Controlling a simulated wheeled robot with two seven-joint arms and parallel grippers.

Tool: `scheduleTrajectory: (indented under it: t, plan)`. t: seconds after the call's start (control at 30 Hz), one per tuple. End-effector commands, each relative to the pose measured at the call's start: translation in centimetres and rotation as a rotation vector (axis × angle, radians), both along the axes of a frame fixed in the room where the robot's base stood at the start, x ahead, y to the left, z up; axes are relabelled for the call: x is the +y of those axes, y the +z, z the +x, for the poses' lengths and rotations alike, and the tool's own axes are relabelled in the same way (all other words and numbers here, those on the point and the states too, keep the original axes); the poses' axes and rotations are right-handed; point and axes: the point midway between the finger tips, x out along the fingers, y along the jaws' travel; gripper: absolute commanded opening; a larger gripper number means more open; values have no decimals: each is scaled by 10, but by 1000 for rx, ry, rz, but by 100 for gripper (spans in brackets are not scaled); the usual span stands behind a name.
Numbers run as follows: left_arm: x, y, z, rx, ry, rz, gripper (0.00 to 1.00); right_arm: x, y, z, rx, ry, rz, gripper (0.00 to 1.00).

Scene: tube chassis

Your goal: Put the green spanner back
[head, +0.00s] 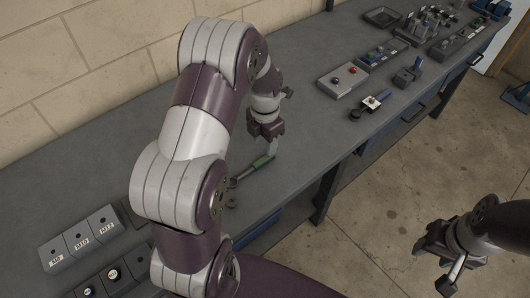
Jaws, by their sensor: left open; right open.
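The green spanner (259,164) lies on the grey bench top (110,160), close to the front edge. Its green handle points up and right; the metal end points lower left, partly beside my arm. My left gripper (271,146) points down just above the handle's upper right end. It is open and holds nothing visible; whether its fingers straddle the handle is hard to tell. My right gripper (433,251) is open and empty, over the floor in front of the bench. My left arm hides part of the bench in the middle.
A grey block labelled M8, M10 and M12 (80,240) stands at lower left, with another holder (108,279) in front of it. A box with red buttons (343,79) and several tool holders stand at the far right. The bench behind my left arm is clear.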

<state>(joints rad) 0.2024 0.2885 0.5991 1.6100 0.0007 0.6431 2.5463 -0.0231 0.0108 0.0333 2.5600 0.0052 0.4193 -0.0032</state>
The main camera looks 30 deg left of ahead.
Motion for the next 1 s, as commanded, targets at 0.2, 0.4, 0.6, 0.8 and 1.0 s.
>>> scheduleTrajectory:
  t: [0.2, 0.4, 0.6, 0.8, 1.0]
  plan:
    - [0, 46, 0, -1, 0, 0, 46, 0, -6, 0, 0, 0, 0, 50]
    - [-9, 62, -9, -8, -219, 2, 46, 0, -6, 0, 0, 0, 0, 50]
    - [-48, 70, -57, -46, -1295, 40, 46, 0, -6, 0, 0, 0, 0, 50]
    - [-74, 70, -111, -54, -2315, 119, 46, 0, -6, 0, 0, 0, 0, 50]
    - [-82, 67, -136, -39, -2743, 163, 46, 0, -6, 0, 0, 0, 0, 50]
